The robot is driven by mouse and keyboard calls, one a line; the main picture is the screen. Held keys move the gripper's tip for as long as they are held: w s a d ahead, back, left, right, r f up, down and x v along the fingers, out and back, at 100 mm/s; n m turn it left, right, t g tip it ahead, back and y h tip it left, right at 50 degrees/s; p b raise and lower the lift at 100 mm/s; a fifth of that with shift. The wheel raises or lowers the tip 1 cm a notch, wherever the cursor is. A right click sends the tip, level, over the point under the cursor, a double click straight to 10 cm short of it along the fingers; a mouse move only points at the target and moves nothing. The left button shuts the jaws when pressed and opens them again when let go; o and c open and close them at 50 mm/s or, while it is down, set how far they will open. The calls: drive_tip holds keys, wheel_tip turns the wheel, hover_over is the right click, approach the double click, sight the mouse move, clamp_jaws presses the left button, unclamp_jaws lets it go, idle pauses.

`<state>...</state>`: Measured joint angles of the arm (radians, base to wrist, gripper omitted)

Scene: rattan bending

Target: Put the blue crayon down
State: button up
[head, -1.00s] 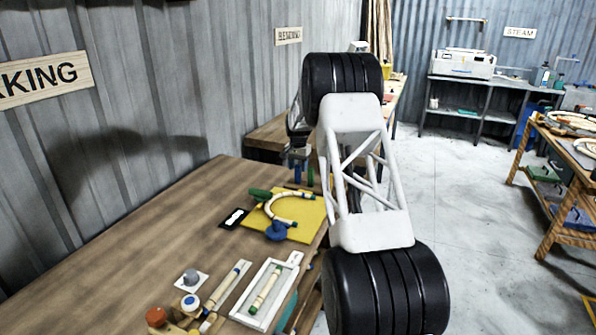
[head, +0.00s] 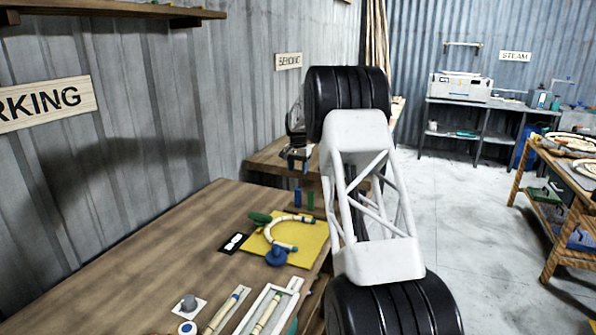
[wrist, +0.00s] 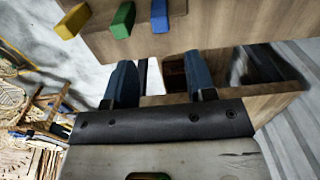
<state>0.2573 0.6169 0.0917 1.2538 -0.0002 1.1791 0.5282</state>
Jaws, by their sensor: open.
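The blue crayon (head: 297,198) stands out at the far end of the wooden table in the head view, beside a green crayon (head: 310,200). In the wrist view the blue crayon (wrist: 159,15) is at the top, right of the green crayon (wrist: 122,20) and a yellow crayon (wrist: 73,20). My gripper (head: 296,161) is above the blue crayon in the head view, clearly apart from it. In the wrist view my gripper (wrist: 162,80) has its two dark blue fingers spread, with nothing held between them. My arm hides the yellow crayon in the head view.
A yellow board (head: 312,236) with a curved rattan piece (head: 270,225) lies on the wooden table (head: 150,255). A black-and-white card (head: 233,243) is beside it. Another wooden table (head: 268,163) stands beyond.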

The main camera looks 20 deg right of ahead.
drive_tip(key=shift+s+r, duration=0.1)
idle(0.6)
drive_tip(key=s+a+r+n, duration=0.1)
drive_tip(key=s+a+r, duration=0.5)
drive_tip(key=s, duration=0.5)
drive_tip(key=s+a+r+n+t, duration=0.15)
drive_tip(key=s+a+r, duration=0.4)
drive_tip(key=s, duration=0.55)
drive_tip(key=s+a+r+n, duration=0.2)
drive_tip(key=s+a+r, duration=0.4)
drive_tip(key=s, duration=0.5)
drive_tip(key=s+a+f+n, duration=0.1)
drive_tip(key=s+a+f, duration=0.2)
drive_tip(key=s, duration=1)
drive_tip(key=s+a+f+n, duration=0.2)
drive_tip(key=s+a+f, duration=0.1)
drive_tip(key=s, duration=0.9)
drive_tip(key=s+a+f+n+t, duration=0.1)
drive_tip(key=s+a+f, duration=0.1)
drive_tip(key=s, duration=1.1)
drive_tip(key=shift+s+a+f, duration=0.35)
drive_tip(key=shift+a+f, duration=0.05)
drive_tip(key=shift+f, duration=0.2)
